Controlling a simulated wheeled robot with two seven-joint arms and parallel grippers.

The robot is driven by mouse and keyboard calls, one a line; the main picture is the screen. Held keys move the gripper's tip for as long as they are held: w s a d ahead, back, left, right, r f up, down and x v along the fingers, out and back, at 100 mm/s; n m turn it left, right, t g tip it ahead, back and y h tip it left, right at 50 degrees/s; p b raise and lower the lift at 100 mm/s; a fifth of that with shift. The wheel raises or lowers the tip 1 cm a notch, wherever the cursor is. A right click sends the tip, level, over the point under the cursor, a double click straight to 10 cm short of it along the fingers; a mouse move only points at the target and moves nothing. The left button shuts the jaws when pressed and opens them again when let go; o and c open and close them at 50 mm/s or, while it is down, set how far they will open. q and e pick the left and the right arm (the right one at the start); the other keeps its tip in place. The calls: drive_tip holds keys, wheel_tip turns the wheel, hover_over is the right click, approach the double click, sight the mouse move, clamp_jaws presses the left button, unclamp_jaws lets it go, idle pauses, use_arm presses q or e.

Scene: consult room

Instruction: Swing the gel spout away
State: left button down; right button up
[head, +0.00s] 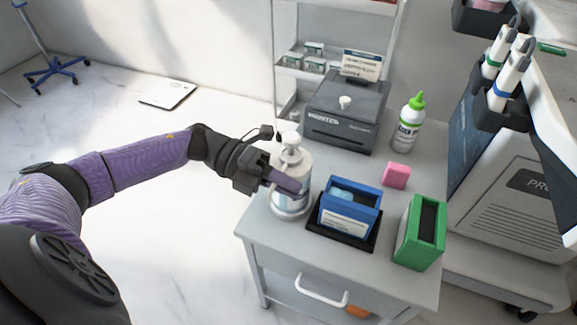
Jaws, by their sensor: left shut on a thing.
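The spout's direction is hard to make out. My right gripper is not in view.
A blue box (352,202) on a black tray, a green box (420,232) and a pink block (396,175) stand to the right on the cabinet. A green-capped bottle (408,125) and a grey printer (340,112) stand behind.

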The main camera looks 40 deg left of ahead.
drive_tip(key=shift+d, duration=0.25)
use_arm(q)
drive_tip(key=c, duration=0.7)
unclamp_jaws()
drive_tip(key=v, duration=1)
drive_tip(key=shift+p, duration=0.4)
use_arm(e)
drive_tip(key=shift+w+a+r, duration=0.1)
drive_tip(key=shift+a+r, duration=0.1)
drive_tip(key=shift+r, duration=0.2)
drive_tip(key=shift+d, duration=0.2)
